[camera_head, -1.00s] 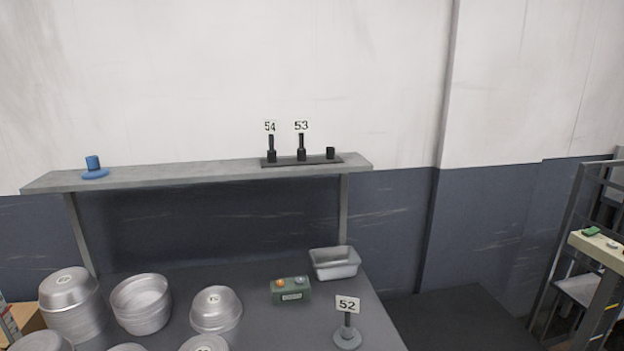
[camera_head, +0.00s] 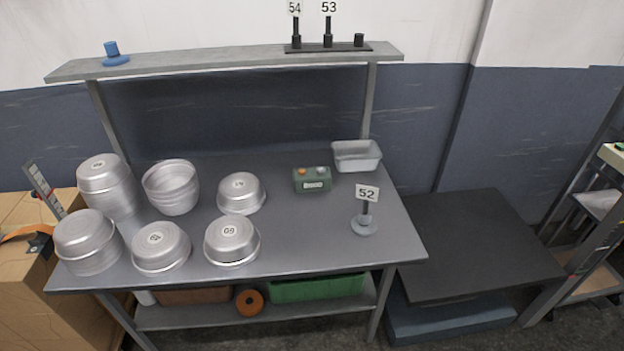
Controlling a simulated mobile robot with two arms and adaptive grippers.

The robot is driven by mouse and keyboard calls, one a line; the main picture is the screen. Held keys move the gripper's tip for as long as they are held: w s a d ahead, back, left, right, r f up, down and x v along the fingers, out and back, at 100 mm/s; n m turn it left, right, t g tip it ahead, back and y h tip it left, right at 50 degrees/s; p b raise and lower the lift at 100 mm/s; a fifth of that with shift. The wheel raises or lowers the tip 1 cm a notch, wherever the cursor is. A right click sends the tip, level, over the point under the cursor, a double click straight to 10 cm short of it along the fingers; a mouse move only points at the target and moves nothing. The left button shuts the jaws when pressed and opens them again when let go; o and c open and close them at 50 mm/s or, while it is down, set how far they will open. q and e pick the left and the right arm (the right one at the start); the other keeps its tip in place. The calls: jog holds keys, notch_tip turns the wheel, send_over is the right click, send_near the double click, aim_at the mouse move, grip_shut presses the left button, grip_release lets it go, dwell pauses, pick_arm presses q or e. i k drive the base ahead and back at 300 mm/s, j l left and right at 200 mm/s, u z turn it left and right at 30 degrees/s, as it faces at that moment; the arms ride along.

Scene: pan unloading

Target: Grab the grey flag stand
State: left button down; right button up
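The grey flag stand (camera_head: 364,225) stands upright on the right part of the metal table (camera_head: 310,238). It has a round grey base, a dark post and a white flag marked 52 (camera_head: 367,192). Nothing covers it. Neither of my grippers shows in the head view.
Stacked metal pans (camera_head: 172,187) fill the table's left half. A green button box (camera_head: 312,179) and a grey tray (camera_head: 356,155) stand behind the stand. The upper shelf (camera_head: 220,61) holds flags 54 and 53 and a blue stand (camera_head: 113,55). A black platform (camera_head: 478,243) lies right of the table.

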aim_at(361, 225)
jog(key=i+l+z, duration=0.2)
jog(key=i+l, duration=0.5)
jog(key=i, duration=0.1)
